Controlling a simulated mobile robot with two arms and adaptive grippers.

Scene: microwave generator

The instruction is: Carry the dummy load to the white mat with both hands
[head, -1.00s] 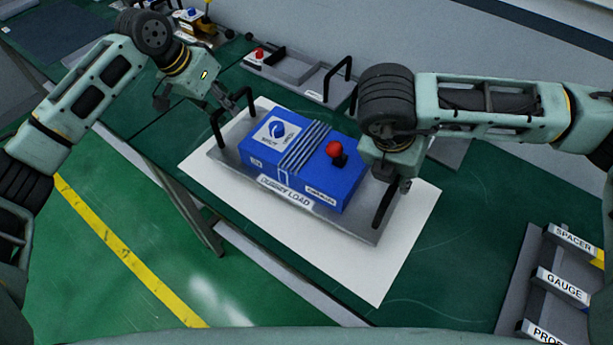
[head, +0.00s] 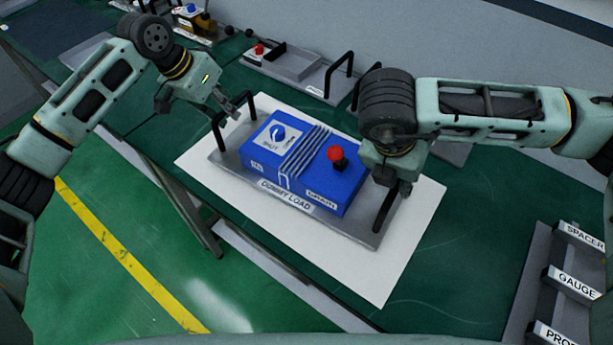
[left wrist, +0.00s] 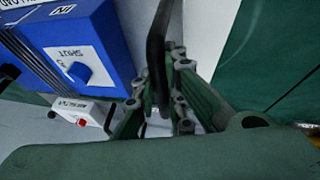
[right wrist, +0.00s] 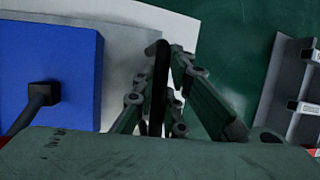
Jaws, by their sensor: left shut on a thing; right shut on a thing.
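The dummy load is a blue box (head: 300,165) with a blue dial and a red knob, on a grey tray (head: 225,160) with a black handle at each end. It is over the white mat (head: 390,280), whose edges show all around it. I cannot tell whether the tray touches the mat. My left gripper (head: 240,104) is shut on the left handle (left wrist: 158,45), which stands between its fingers in the left wrist view. My right gripper (head: 385,190) is shut on the right handle (right wrist: 158,80); in the head view its arm partly hides that end.
Labelled grey holders (head: 560,285) stand at the right of the green table. A grey tray with black handles (head: 300,65) and a small yellow-based device (head: 190,30) are at the back. The table's front edge runs by the mat's left side.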

